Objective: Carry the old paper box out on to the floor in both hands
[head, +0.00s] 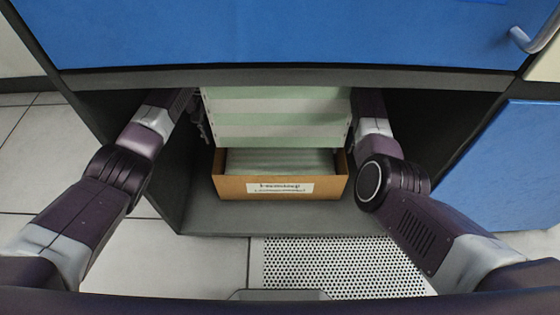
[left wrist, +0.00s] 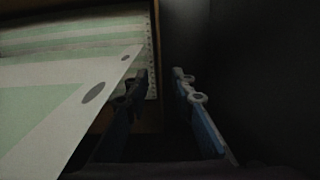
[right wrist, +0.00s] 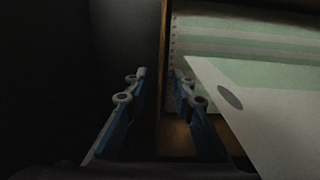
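The old paper box (head: 228,188), brown cardboard with a white label on its front, stands on the floor of a dark cabinet compartment. Green-and-white striped paper (head: 275,118) rises above it and hides its back part. My left gripper (left wrist: 160,87) is open at the box's left side, and my right gripper (right wrist: 160,86) is open at its right side. In each wrist view a box side wall shows between the fingers, with no contact visible. A pale sheet with dark holes covers part of both wrist views. In the head view the fingertips are largely hidden.
The cabinet's blue front panel (head: 270,35) overhangs the compartment, and its dark side walls stand close outside both arms. A blue door (head: 500,165) stands at the right. Pale floor tiles (head: 205,255) and a perforated tile (head: 340,268) lie clear in front.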

